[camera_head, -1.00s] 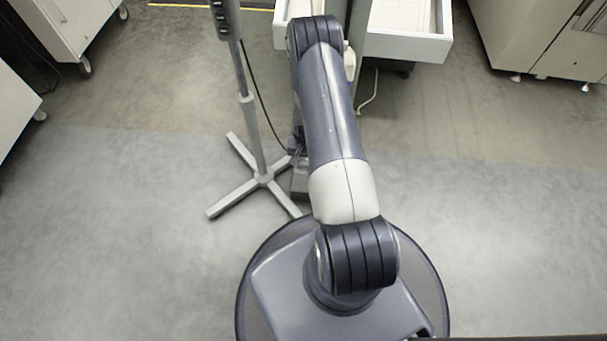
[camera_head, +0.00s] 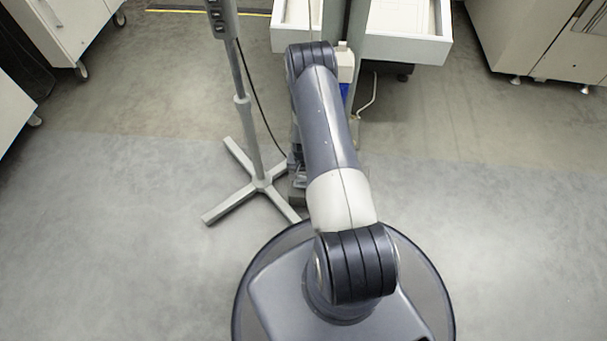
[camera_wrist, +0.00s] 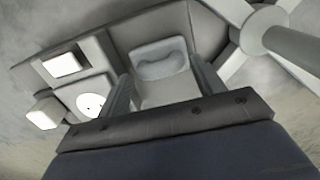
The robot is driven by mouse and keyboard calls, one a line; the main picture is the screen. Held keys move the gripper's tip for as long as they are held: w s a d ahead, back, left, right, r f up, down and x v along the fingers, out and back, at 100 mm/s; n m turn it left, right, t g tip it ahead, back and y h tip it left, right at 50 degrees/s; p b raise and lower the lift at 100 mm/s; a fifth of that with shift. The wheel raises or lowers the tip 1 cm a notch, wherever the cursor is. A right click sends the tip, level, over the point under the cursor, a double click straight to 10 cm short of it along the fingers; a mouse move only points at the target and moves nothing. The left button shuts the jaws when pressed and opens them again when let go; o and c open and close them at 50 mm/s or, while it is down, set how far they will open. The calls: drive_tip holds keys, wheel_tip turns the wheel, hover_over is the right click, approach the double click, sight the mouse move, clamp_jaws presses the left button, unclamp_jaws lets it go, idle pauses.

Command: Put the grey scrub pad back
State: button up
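In the wrist view the two dark fingers of my gripper (camera_wrist: 163,85) stand well apart. A pale grey, block-like thing (camera_wrist: 165,92) with a soft curved shape at its far end fills the gap between them. It may be the grey scrub pad, but I cannot tell, nor whether the fingers press on it. Beyond lies a dark grey tray-like base (camera_wrist: 115,40), low by the floor. In the head view my arm hides the gripper, and no scrub pad shows there.
A grey pole stand (camera_head: 262,182) with crossed feet is close left of my arm. White open trays (camera_head: 405,47) on a post are ahead, with a white bottle (camera_head: 345,66) beside it. Cabinets stand at left (camera_head: 62,30) and right (camera_head: 545,45). Floor at right (camera_head: 500,220) is clear.

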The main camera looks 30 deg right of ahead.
sight(303, 177)
drive_tip(key=shift+r, duration=0.1)
wheel_tip(303, 177, up, 12)
drive_tip(key=p, duration=0.4)
idle(0.4)
wheel_tip(303, 177, down, 13)
drive_tip(key=b, duration=0.4)
drive_tip(key=shift+r, duration=0.1)
wheel_tip(303, 177, up, 3)
drive_tip(key=shift+r+p, duration=0.2)
drive_tip(key=shift+p, duration=0.45)
drive_tip(key=shift+r, duration=0.55)
